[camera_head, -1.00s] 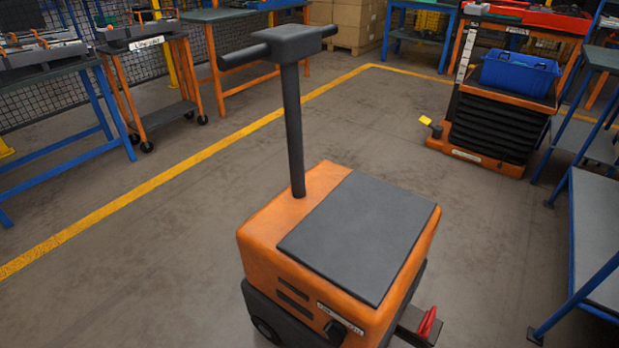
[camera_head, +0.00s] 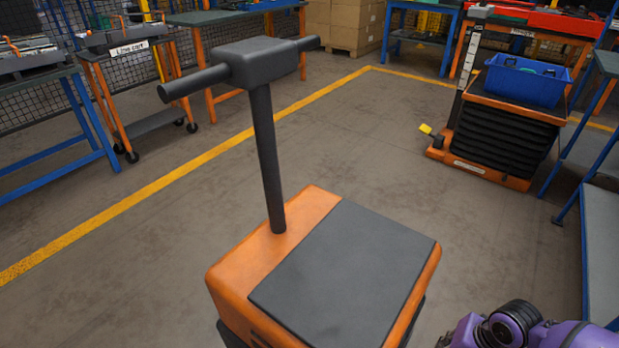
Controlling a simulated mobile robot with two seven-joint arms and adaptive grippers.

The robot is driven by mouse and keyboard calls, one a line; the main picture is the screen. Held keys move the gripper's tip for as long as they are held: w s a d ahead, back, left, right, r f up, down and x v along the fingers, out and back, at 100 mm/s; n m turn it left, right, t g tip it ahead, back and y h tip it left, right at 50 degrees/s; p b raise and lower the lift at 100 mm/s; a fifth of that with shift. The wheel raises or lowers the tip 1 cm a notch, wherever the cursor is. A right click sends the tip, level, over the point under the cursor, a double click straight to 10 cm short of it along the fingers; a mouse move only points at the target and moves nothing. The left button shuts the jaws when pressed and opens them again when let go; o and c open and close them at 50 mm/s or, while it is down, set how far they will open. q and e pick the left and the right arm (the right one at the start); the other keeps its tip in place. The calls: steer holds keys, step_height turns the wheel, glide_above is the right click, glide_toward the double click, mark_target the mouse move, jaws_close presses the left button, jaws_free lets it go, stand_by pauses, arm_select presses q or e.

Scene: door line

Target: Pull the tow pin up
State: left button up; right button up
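The orange tow tug (camera_head: 250,262) stands close in front of me, with a dark grey top plate (camera_head: 345,275) and a black T-shaped handle (camera_head: 265,150) rising from its far left side. The red tow pin does not show now; its place is at or below the lower edge, near my purple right arm. That arm comes in at the lower right, beside the tug's right side. Its gripper is not visible, and nothing of my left gripper shows.
A lift cart with a blue bin (camera_head: 522,80) stands at the back right. A line cart (camera_head: 130,75) and blue-legged benches stand at the left. A blue-framed bench (camera_head: 602,240) borders the right. The floor between (camera_head: 420,190) is clear.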

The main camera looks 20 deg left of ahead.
steer(key=f+b, duration=0.1)
steer(key=f, duration=0.1)
steer(key=f+b, duration=0.1)
steer(key=f, duration=0.1)
steer(key=a+f+b, duration=0.1)
steer(key=f, duration=0.1)
steer(key=shift+w+a+f, duration=0.1)
steer(key=shift+f, duration=0.65)
arm_select(q)
steer(key=f, duration=0.3)
steer(key=shift+s+a+f, duration=0.1)
steer(key=shift+s+f, duration=0.1)
steer(key=shift+s, duration=0.1)
arm_select(e)
steer(key=shift+w, duration=0.1)
jaws_close()
